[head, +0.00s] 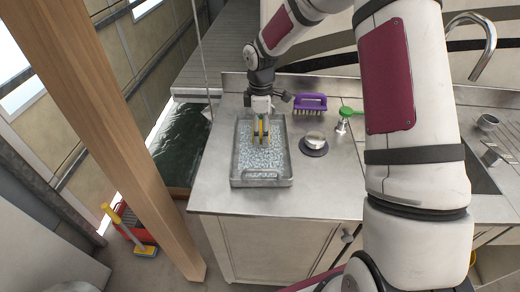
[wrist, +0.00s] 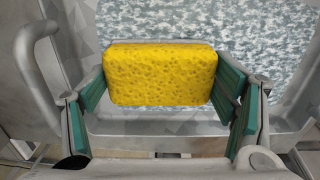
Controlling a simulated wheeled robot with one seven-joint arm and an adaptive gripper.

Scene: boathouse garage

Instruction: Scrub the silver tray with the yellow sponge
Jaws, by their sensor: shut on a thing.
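The silver tray (head: 241,181) lies on the steel counter in the head view, a shallow rectangular tray with a handle at its near end. Its floor is covered in pale grey-white speckles, which also show on the tray in the wrist view (wrist: 215,35). My gripper (wrist: 160,80) is shut on the yellow sponge (wrist: 160,74), with a finger at each of its short sides. In the head view my gripper (head: 261,138) points down over the middle of the tray. Whether the sponge touches the tray floor I cannot tell.
Right of the tray are a round metal-topped item on a dark disc (head: 314,143), a purple brush (head: 310,103) and a green-topped item (head: 346,112). A wooden post (head: 110,120) stands left. The front counter strip (head: 285,203) is clear. Dark water (head: 181,145) lies left of the counter.

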